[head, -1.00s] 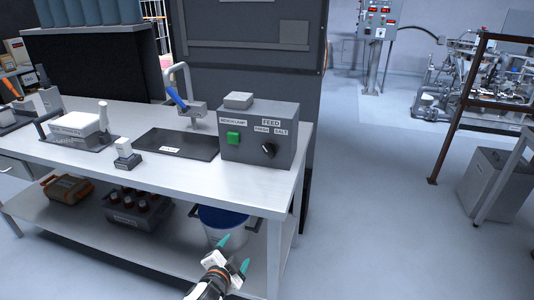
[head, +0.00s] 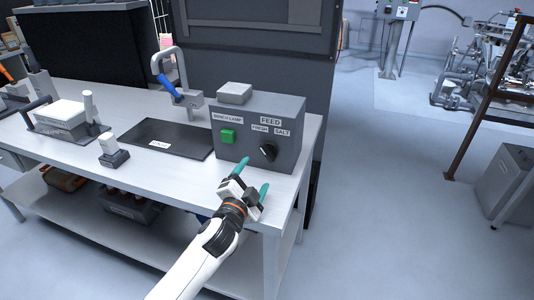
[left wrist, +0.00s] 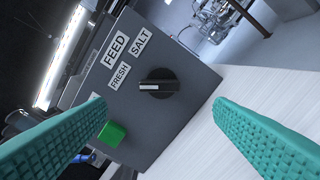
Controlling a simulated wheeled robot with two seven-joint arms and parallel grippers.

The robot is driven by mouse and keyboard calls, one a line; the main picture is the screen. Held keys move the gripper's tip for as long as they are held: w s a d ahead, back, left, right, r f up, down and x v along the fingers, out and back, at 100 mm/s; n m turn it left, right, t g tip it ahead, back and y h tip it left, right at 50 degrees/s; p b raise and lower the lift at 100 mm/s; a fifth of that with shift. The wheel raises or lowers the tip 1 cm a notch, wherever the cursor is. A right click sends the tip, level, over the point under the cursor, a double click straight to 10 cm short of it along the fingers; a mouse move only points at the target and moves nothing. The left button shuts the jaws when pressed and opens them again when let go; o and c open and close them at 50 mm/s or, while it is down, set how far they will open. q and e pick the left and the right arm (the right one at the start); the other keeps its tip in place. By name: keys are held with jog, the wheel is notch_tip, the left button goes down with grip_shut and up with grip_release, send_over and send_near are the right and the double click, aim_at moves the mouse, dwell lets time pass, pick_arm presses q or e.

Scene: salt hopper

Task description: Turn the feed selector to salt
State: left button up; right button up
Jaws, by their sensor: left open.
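The feed selector is a black knob (head: 267,152) with a pale mark, on the front of a grey control box (head: 230,150) on the bench. Labels FEED (head: 271,121), FRESH (head: 260,128) and SALT (head: 283,132) sit above it. In the left wrist view the knob (left wrist: 159,88) is unobstructed, and its pale mark seems to lie toward the FRESH label (left wrist: 119,75). My left gripper (head: 253,178) is open and empty, with teal fingers just in front of and below the knob, apart from it. My right gripper is not in view.
A green BENCH LAMP button (head: 228,136) is left of the knob; the left finger overlaps near it in the wrist view. A grey block (head: 234,93) tops the box. A black mat (head: 165,138), a tap with a blue handle (head: 168,86) and a small switch (head: 112,150) stand left.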

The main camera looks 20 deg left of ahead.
aim_at(266, 156)
pick_arm(q)
jog(key=w, duration=0.3)
jog(key=shift+w+d+r, duration=0.1)
jog(key=shift+w+r, duration=0.1)
jog(key=shift+w, duration=0.05)
jog(key=w, duration=0.5)
jog(key=shift+w+d+f, duration=0.1)
jog(key=shift+w+f, duration=0.1)
jog(key=shift+w, duration=0.4)
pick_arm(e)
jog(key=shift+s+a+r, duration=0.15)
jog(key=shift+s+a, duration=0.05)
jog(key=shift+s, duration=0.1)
pick_arm(q)
jog(key=c, duration=1)
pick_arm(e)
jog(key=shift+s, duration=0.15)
